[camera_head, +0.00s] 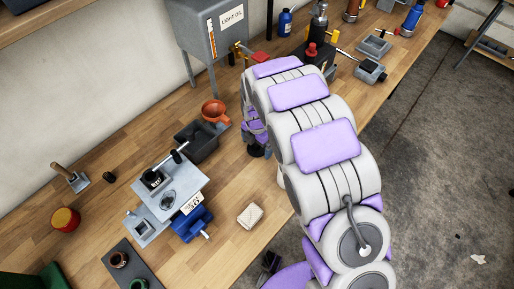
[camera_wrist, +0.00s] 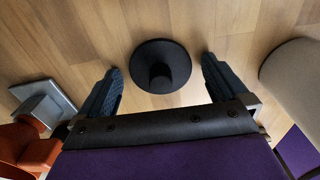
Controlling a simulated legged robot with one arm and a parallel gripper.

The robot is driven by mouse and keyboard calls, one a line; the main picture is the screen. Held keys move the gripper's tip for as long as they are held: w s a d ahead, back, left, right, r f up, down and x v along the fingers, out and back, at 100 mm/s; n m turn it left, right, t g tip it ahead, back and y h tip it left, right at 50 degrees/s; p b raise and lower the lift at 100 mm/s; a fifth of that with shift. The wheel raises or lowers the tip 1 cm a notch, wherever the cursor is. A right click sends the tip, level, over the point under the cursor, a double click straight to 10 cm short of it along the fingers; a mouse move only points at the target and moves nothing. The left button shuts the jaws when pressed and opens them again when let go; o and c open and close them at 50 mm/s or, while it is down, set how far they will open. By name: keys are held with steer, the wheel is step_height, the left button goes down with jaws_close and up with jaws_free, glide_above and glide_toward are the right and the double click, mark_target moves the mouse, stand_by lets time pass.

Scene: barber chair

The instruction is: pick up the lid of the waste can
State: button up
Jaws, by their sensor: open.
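The lid (camera_wrist: 160,65) is a round black disc with a raised knob at its middle, seen from above in the wrist view. My gripper (camera_wrist: 162,64) is open, with one dark finger on each side of the lid and visible gaps between. The fingers appear apart from the lid and hold nothing. The can beneath the lid cannot be made out from above. In the head view my arm reaches over the bench, and a small dark shape (camera_head: 257,151) below its end may be the can; my gripper hides most of it.
A wooden bench (camera_head: 130,150) carries an orange funnel (camera_head: 214,110) beside a black tray (camera_head: 204,147), left of my gripper. A light-oil tank (camera_head: 207,38) stands behind. A grey machine with a blue motor (camera_head: 193,223) sits nearer. Bare wood surrounds the pale block (camera_head: 250,215).

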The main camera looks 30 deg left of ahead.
steer(key=shift+a, duration=0.1)
steer(key=c, duration=1)
steer(key=shift+c, duration=0.2)
